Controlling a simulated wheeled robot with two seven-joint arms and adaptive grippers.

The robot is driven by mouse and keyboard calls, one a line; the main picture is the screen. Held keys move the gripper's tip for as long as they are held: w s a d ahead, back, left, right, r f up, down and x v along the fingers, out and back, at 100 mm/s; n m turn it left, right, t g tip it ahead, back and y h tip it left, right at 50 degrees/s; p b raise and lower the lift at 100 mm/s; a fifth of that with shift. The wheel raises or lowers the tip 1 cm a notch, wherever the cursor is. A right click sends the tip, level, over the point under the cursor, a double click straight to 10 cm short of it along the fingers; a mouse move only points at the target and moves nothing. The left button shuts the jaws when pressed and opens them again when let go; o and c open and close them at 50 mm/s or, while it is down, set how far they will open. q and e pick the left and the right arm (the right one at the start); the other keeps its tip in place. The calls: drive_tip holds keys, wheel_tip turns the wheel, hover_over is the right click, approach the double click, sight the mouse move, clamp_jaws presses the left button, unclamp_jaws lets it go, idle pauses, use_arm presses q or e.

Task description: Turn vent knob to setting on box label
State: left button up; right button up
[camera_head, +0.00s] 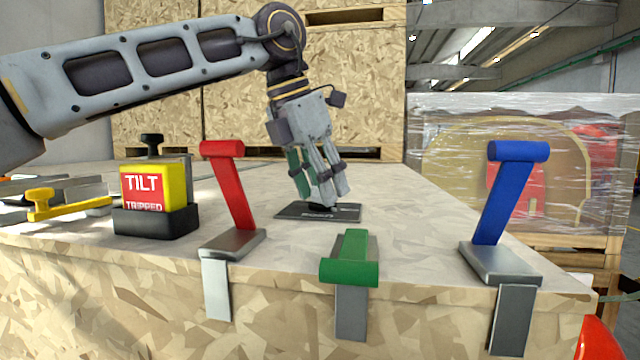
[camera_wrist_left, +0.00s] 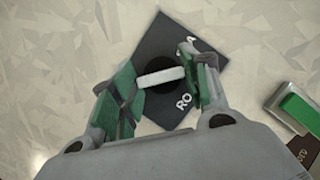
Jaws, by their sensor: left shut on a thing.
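The vent knob (camera_wrist_left: 160,77) is a dark round knob with a white bar across it, on a square black plate (camera_wrist_left: 167,34) with partly hidden white lettering. The plate (camera_head: 346,213) also shows in the head view, lying on the box top. My left gripper (camera_head: 325,198) points down over the plate and is shut on the knob, which its fingers mostly hide. In the left wrist view, the gripper's green-padded fingers (camera_wrist_left: 160,84) are at both ends of the white bar. I cannot read any setting. My right gripper is not in view.
A yellow box with a red TILT TRIPPED sign (camera_head: 145,188) and a yellow handle (camera_head: 65,203) are at left. A wrapped crate (camera_head: 460,160) stands behind right.

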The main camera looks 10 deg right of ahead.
use_arm(q)
drive_tip(key=n+t+y+b, duration=0.1)
drive_tip(key=n, duration=0.3)
drive_tip(key=shift+s+d, duration=0.1)
drive_tip(key=shift+n+t+y, duration=0.5)
drive_tip(key=shift+n+y, duration=0.1)
drive_tip(key=shift+n, duration=1.4)
drive_tip(key=o, duration=1)
drive_tip(key=shift+r, duration=0.15)
drive_tip(key=shift+v, duration=5.85)
drive_tip(key=shift+s+d, duration=0.1)
drive_tip(key=shift+s, duration=0.05)
